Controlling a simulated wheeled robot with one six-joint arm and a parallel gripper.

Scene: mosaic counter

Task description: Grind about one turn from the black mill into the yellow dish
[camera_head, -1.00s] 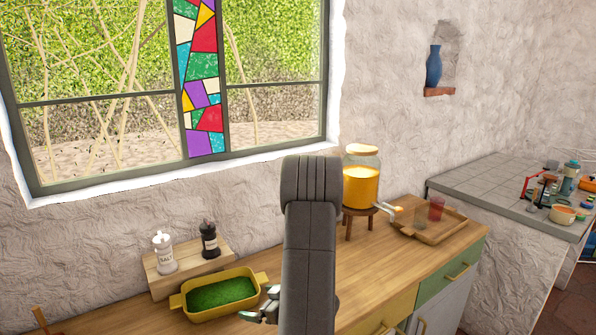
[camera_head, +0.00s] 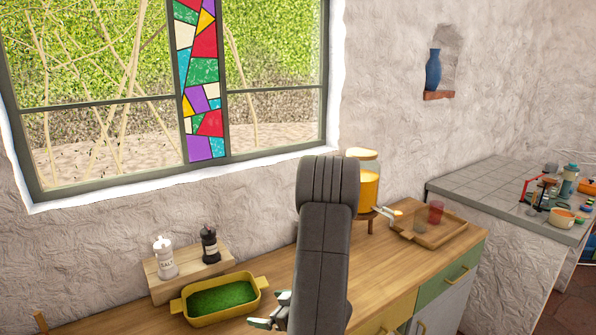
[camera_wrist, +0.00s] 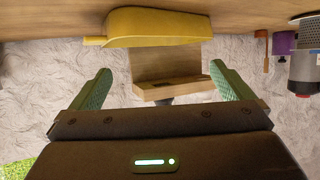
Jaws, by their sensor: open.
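The black mill (camera_head: 210,245) stands upright on a low wooden stand, right of a white salt shaker (camera_head: 165,258). The yellow dish (camera_head: 196,318), with green contents, sits on the counter in front of the stand. My gripper (camera_head: 267,314) is open and empty, just right of the dish and apart from the mill; my arm partly hides it. In the wrist view, which looks upside down, its green fingers (camera_wrist: 160,72) are spread. The yellow dish (camera_wrist: 155,27) and wooden stand (camera_wrist: 165,65) show beyond them. A dark shape below the stand there is mostly hidden.
A glass dispenser (camera_head: 368,180) of yellow liquid stands behind my arm, partly hidden. A wooden tray (camera_head: 455,234) with a red cup (camera_head: 436,212) lies to its right. The wooden counter (camera_head: 395,263) between tray and front edge is clear. A wall rises behind.

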